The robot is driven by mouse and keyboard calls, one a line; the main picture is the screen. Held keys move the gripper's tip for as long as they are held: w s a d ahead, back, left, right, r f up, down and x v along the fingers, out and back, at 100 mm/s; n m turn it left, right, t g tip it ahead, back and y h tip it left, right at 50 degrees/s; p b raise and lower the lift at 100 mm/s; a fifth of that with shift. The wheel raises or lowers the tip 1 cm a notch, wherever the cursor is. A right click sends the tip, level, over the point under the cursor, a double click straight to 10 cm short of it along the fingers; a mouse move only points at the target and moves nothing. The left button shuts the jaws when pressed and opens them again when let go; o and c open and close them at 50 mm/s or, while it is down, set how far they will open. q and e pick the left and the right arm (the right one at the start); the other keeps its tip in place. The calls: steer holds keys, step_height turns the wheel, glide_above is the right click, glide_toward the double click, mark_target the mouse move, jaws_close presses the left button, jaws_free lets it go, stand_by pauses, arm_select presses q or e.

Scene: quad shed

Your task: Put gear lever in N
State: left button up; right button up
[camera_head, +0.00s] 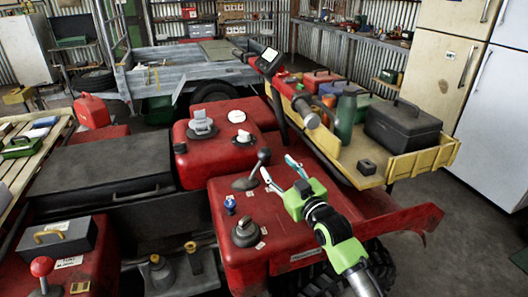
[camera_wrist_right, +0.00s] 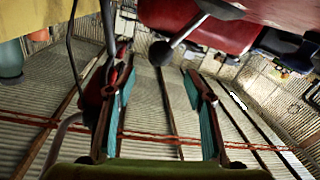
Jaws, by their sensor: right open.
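The gear lever (camera_head: 262,158) has a dark round knob on a slanted shaft and rises from a dark base on the red bodywork (camera_head: 290,215). Any gear letters are too small to read. My right gripper (camera_head: 277,166) is open and empty beside the lever, just to its right, with its teal fingers apart and pointing toward it. In the right wrist view, the lever's knob (camera_wrist_right: 160,54) shows just beyond the gap between the fingertips (camera_wrist_right: 156,75). I cannot tell whether a finger touches the lever. My left gripper is out of view.
A blue knob (camera_head: 230,204) and a dark cap (camera_head: 246,232) stand on the red bodywork near the lever. A yellow trailer bed (camera_head: 425,158) holding a dark toolbox (camera_head: 402,127) and bottles is at the right. A red-knobbed lever (camera_head: 41,267) is at the lower left.

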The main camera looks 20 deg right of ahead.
mark_target(267, 156)
steer(key=w, duration=0.4)
steer(key=shift+w+a+f, duration=0.1)
steer(key=shift+a, duration=0.25)
steer(key=w, duration=0.4)
steer(key=shift+w+a, duration=0.3)
steer(key=shift+a, duration=0.05)
steer(key=shift+w, duration=0.4)
jaws_close()
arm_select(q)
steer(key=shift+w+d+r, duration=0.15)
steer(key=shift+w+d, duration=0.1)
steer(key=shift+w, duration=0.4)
arm_select(e)
steer(key=shift+a, duration=0.1)
